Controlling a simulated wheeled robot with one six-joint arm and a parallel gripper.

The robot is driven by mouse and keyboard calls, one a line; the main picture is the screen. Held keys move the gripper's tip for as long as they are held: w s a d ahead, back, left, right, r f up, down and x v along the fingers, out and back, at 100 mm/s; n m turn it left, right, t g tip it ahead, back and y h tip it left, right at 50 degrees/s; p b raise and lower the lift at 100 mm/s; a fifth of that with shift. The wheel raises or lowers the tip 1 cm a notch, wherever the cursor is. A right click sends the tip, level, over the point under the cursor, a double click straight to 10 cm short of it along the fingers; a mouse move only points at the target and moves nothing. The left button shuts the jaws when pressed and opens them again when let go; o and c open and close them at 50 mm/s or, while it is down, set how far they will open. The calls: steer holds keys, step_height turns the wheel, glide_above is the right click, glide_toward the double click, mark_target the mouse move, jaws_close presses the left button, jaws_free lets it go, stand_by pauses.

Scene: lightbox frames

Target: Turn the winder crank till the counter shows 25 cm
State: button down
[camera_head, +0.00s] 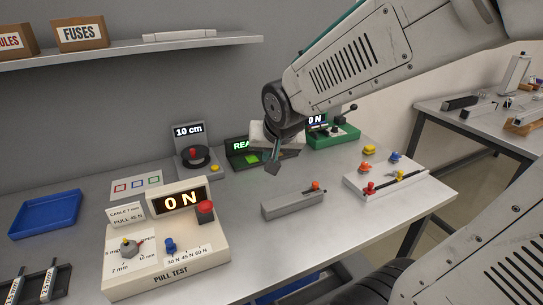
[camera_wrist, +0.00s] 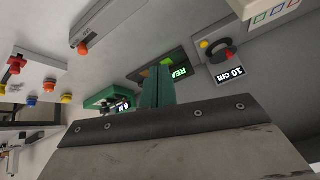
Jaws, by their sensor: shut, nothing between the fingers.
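The winder (camera_head: 184,173) is a grey unit at the back of the bench. Its counter (camera_head: 188,131) reads 10 cm. Its crank is a black disc (camera_head: 208,158) with a red knob (camera_head: 193,153); a yellow button (camera_head: 214,169) sits beside it. In the wrist view the counter (camera_wrist: 230,72) and red crank knob (camera_wrist: 228,54) show upside down at upper right. My gripper (camera_head: 272,167) is shut and empty, above the bench to the right of the winder and apart from it. Its teal fingers show in the wrist view (camera_wrist: 157,88).
A dark box with a green lit display (camera_head: 241,146) stands just right of the winder, partly behind my gripper. A green device (camera_head: 340,137) is farther right. The pull-test box (camera_head: 200,243), grey bar block (camera_head: 292,205) and blue tray (camera_head: 45,214) stand nearer or left. A shelf (camera_head: 130,48) hangs above.

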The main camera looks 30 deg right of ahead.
step_height(320, 180, down, 4)
steer(key=w+d+m+g, duration=0.2)
steer(key=d, duration=0.1)
steer(key=m+t+y, duration=0.1)
steer(key=m+y, duration=0.7)
steer(key=m, duration=1.1)
glide_toward(196, 155)
step_height(196, 155, down, 4)
steer(key=shift+d+f, duration=0.1)
steer(key=shift+f, duration=0.15)
steer(key=shift+w+a, duration=1.05)
steer(key=shift+a, duration=0.2)
steer(key=shift+w+a+r, duration=0.1)
steer(key=shift+w+a, duration=0.1)
steer(key=shift+w, duration=0.05)
